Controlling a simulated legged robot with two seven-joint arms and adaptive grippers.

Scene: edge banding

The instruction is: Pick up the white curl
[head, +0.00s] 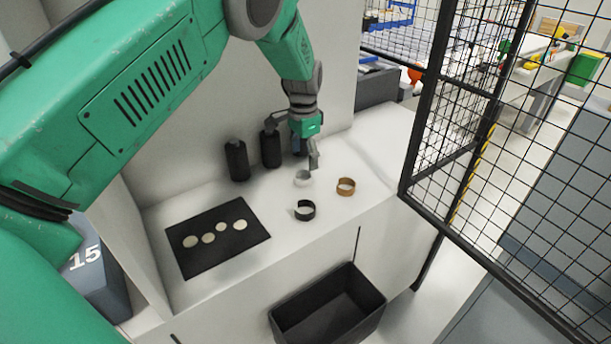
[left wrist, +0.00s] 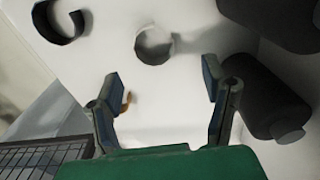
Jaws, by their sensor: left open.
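The white curl (head: 303,179) lies on the white worktop, behind the black curl (head: 305,210) and to the left of the brown curl (head: 345,187). My left gripper (head: 314,164) is just above and behind the white curl, with its fingers pointing down. In the left wrist view the white curl (left wrist: 154,46) shows as a ring beyond the open fingertips (left wrist: 160,75), with nothing between them. The black curl (left wrist: 60,22) is at the upper left there. A bit of the brown curl (left wrist: 126,101) shows beside the left finger. My right gripper is not in view.
Two black bottles (head: 237,160) (head: 270,148) stand close behind, left of the gripper. A black mat (head: 215,260) with several pale discs lies to the left. A black bin (head: 330,305) is below the front edge. A black mesh fence (head: 470,130) stands to the right.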

